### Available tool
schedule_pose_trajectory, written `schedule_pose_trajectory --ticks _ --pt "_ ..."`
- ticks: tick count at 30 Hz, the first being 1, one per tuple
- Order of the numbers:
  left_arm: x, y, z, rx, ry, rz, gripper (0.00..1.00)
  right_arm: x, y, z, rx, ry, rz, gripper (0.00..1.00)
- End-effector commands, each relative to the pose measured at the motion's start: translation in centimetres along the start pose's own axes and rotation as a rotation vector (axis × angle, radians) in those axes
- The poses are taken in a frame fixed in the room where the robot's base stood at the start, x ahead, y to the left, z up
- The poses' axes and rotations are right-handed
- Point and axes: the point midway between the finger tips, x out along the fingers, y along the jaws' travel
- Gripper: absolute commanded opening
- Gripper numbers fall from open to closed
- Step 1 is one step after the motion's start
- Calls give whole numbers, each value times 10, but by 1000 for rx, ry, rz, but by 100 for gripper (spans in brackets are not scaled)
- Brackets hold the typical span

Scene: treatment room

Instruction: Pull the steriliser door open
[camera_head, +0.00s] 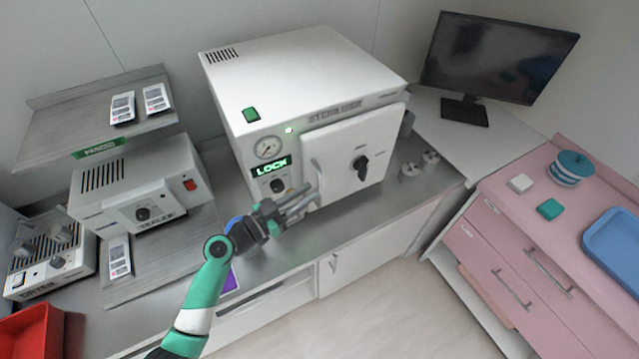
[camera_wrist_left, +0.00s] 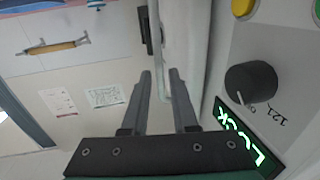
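The steriliser (camera_head: 285,75) is a white box on the metal counter. Its white door (camera_head: 345,150) looks closed, with a dark round knob (camera_head: 361,167) at its middle. A slim upright handle (camera_head: 317,175) is at the door's left edge. A green display (camera_head: 271,172) left of the door reads LOCK; it also shows in the left wrist view (camera_wrist_left: 238,138). My left gripper (camera_head: 308,196) is at the handle's lower part, fingers apart. In the left wrist view, its fingertips (camera_wrist_left: 160,72) are close to the pale handle bar (camera_wrist_left: 166,45); whether they straddle it is unclear.
Small metal pieces (camera_head: 418,166) lie right of the door. A monitor (camera_head: 495,55) and pink cabinet (camera_head: 540,240) are further right. Floor in front is clear.

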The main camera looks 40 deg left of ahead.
Motion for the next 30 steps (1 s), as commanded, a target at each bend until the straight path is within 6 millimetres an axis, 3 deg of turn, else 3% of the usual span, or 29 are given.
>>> schedule_pose_trajectory --ticks 3,9,17,21,30 --pt "24 1 -1 1 1 3 27 1 0 -1 0 0 0 0" --pt "44 0 0 0 0 1 27 1 0 -1 0 0 0 0" --pt "46 0 0 0 0 -1 27 1 0 -1 0 -1 0 0" --pt "46 0 0 0 0 0 2 1 0 -1 0 -1 0 0" --pt "46 0 0 0 0 0 0 1 0 -1 0 -1 0 0"
